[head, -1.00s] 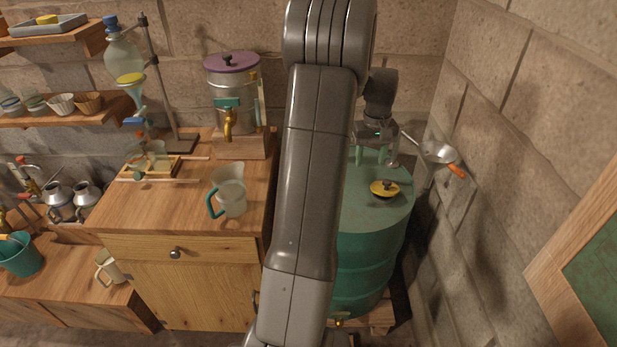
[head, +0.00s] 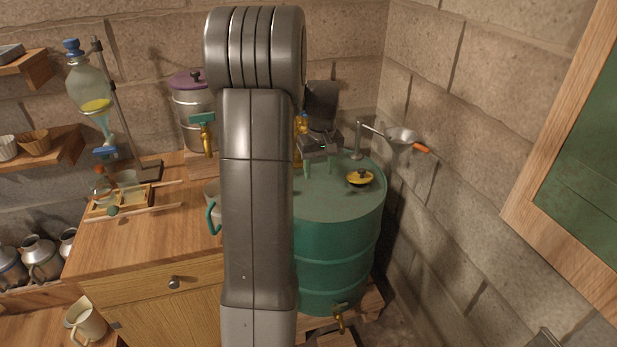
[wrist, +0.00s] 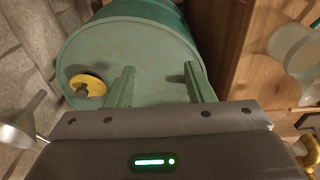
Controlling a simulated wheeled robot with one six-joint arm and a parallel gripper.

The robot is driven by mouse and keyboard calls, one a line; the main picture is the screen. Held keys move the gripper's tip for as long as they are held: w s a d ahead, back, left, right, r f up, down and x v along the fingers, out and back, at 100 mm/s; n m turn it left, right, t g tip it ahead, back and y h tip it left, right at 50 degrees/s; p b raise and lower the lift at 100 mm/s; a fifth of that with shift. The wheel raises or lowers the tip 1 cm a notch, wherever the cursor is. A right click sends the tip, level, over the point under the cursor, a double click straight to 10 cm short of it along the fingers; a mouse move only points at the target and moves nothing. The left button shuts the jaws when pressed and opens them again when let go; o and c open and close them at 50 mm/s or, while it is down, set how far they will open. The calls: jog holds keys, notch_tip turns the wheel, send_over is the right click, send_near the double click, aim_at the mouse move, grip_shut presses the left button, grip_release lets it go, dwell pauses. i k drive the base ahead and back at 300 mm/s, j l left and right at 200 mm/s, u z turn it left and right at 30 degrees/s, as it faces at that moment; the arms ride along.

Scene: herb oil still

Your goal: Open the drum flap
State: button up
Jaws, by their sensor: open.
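The green drum (head: 335,245) stands in the corner with its top up. The drum flap (head: 359,178) is a small round yellow lid with a dark knob, lying flat on the drum top near its right side. It also shows at the left in the wrist view (wrist: 86,86). My gripper (head: 319,172) is over the back left part of the drum top, left of the flap. Its green fingers (wrist: 158,72) are spread with nothing between them. My arm hides the drum's left side.
A funnel (head: 402,136) with an orange-tipped handle is at the right wall behind the drum. A brass tap (head: 340,316) is low on the drum's front. A wooden cabinet (head: 150,268) stands left, a green-panelled wooden frame (head: 565,130) right. A jug is partly behind my arm.

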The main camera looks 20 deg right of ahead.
aim_at(360, 176)
jog(key=l+u, duration=0.25)
jog(key=l, duration=0.6)
jog(key=l+u, duration=0.25)
jog(key=l, duration=0.6)
